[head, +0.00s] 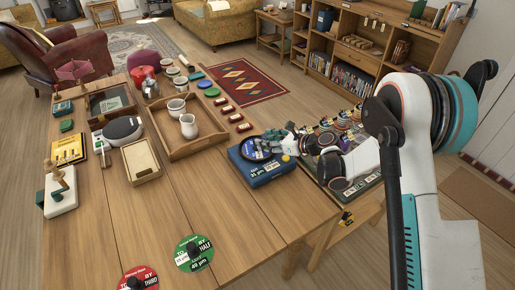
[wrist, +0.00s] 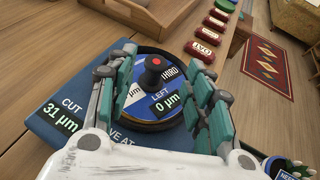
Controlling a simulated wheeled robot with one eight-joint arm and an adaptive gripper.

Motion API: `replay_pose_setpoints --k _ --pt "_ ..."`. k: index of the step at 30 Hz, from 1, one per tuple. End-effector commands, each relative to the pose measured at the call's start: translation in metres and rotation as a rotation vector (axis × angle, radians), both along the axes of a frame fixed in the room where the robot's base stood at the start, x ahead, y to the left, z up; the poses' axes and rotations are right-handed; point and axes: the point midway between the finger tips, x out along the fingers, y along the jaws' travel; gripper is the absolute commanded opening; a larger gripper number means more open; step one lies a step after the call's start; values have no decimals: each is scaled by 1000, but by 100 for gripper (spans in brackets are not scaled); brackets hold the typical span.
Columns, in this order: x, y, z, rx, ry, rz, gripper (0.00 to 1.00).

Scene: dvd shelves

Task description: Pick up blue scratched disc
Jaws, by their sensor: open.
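A blue disc (wrist: 160,98) with a dark rim and an upright black, red-topped knob (wrist: 154,70) rests on a blue box (wrist: 50,122). Its label reads "THIRD", "LEFT" and "0 µm"; I cannot make out a scratch. In the head view the disc (head: 258,149) lies on the box (head: 262,176) at the table's right edge. My gripper (wrist: 164,64) is open, with its green-padded fingers on either side of the disc and knob. I cannot tell whether they touch it.
A wooden tray (head: 172,152) with a white jug (head: 189,126) stands left of the box. Several dark red labelled blocks (head: 236,118) lie beyond it. A green disc (head: 194,254) and a red disc (head: 138,280) lie at the front. The table's middle front is clear.

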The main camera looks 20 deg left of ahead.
Motion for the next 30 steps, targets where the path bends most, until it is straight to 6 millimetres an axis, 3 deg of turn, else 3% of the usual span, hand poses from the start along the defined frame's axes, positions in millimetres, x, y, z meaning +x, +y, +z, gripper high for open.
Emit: replay_pose_setpoints --k 13,20,21,27,30 --pt "9 42 -24 0 0 -1 48" --pt "10 45 -23 0 -1 -2 48" --pt "10 45 -23 0 -1 -2 45" --pt "10 45 -23 0 -1 -2 0" --pt "10 45 -23 0 0 -1 0"
